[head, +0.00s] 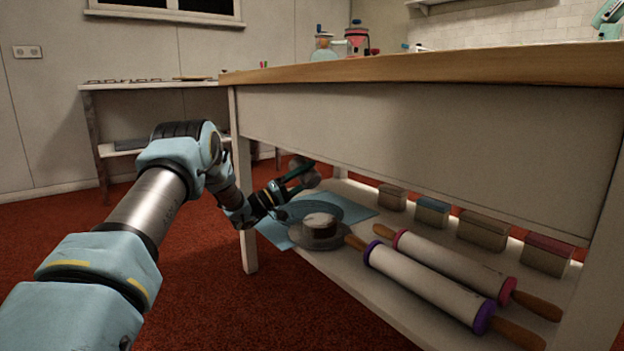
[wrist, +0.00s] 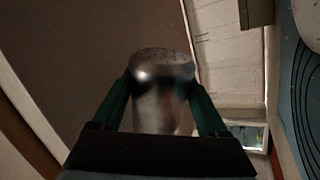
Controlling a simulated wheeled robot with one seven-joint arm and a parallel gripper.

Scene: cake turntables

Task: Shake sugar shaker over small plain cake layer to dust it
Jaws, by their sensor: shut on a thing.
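My gripper (head: 297,179) is under the table top, above the lower shelf, shut on the metal sugar shaker (head: 308,174). In the wrist view the shaker (wrist: 162,95) sits between both fingers of my gripper (wrist: 162,82), its perforated top showing at the far end. The small plain cake layer (head: 320,224), pale on top with a browner side, rests on a grey round turntable (head: 302,240) on the shelf. The shaker is above and slightly left of the cake in the head view, apart from it. The cake is not clearly visible in the wrist view.
A blue mat (head: 362,210) lies under the turntable area. Two rolling pins (head: 425,284) lie in front to the right, and several small boxes (head: 483,229) line the shelf's back. The table top (head: 430,67) limits the room overhead; a table leg (head: 244,220) stands left.

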